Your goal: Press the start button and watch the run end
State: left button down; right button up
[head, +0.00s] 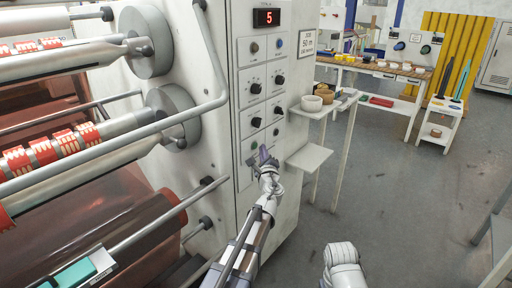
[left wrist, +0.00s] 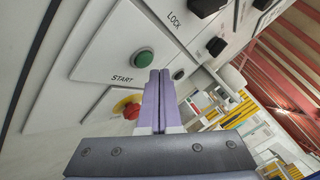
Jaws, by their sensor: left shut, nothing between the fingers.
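The green start button (left wrist: 144,57) sits on a white panel plate above the word START in the left wrist view. In the head view the start button (head: 253,146) is low on the machine's control panel (head: 262,100), just left of my gripper. My left gripper (head: 264,152) is shut and empty, with its purple fingers together. In the left wrist view the fingertips (left wrist: 160,72) show beside the button, a little to its right. Whether they touch the panel I cannot tell. A red digital display (head: 268,17) at the panel's top reads 5.
A red stop button (left wrist: 131,111) on yellow is partly hidden by my fingers. Black knobs (head: 256,86) fill the panel above. Film rollers (head: 75,150) and a bent rail lie left. A small shelf with bowls (head: 312,104) stands right of the machine. The floor beyond is open.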

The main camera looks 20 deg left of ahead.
pick_arm(q)
jog(key=d, duration=0.1)
jog(key=s+d, duration=0.1)
jog(key=d, duration=0.2)
jog(key=shift+s+d, duration=0.3)
jog(key=shift+s, duration=0.05)
dwell(0.6)
jog(key=s+d+f+n+g+p, duration=0.25)
jog(key=s+n+g+p, duration=0.65)
jog(key=s+n+p, duration=0.5)
jog(key=s+d+f+n+g+h+p, duration=0.1)
jog(key=s+d+g+h+p, duration=0.1)
jog(key=s+d, duration=0.4)
jog(key=s+d+n+g+h+p, duration=0.2)
jog(key=s+d+g, duration=0.4)
jog(key=s, duration=0.8)
jog(key=shift+s+d+f+n+h+p, duration=0.35)
jog(key=shift+h+p, duration=0.2)
jog(key=shift+h, duration=0.65)
